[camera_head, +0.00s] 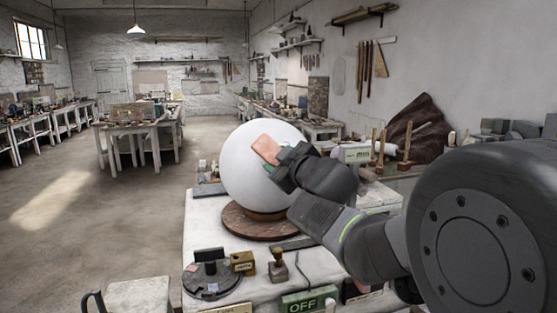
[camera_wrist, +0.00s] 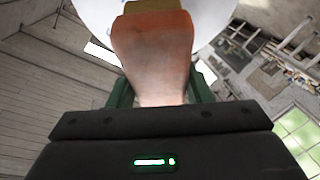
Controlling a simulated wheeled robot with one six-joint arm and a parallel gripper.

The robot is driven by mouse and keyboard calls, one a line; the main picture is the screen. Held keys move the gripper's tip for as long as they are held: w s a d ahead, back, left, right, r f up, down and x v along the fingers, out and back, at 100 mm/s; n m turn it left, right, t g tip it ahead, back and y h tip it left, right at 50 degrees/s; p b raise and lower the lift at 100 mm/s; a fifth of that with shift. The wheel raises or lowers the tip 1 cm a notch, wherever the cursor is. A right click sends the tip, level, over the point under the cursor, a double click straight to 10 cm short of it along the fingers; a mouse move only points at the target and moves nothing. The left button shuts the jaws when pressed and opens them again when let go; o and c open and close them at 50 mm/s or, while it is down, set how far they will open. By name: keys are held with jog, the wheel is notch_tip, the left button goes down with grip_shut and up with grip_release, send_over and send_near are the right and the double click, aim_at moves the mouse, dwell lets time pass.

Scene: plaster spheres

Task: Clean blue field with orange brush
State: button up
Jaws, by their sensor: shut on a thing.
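My gripper (camera_head: 276,166) is shut on the orange brush (camera_head: 265,149), which is held up against or just in front of the large white plaster sphere (camera_head: 245,185); I cannot tell whether they touch. In the wrist view, the orange brush (camera_wrist: 153,50) stands between the green fingers of my gripper (camera_wrist: 160,92), with a tan part at its far end. The white sphere (camera_wrist: 212,18) fills the top of that view behind the brush. The sphere rests on a round brown wooden base (camera_head: 250,225). No blue field can be clearly made out; the brush and gripper hide part of the sphere.
The white worktable (camera_head: 215,240) holds a dark round turntable (camera_head: 208,277), a brass-coloured block (camera_head: 242,262), a stamp-like tool (camera_head: 278,268) and a green "OFF" sign (camera_head: 308,299) near its front. Wooden-handled tools (camera_head: 380,145) stand at the back right. The floor on the left is open.

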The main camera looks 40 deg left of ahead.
jog(key=s+d, duration=0.1)
jog(key=s+d+r+p, duration=0.1)
jog(key=shift+s+d+r+p, duration=0.3)
dwell(0.3)
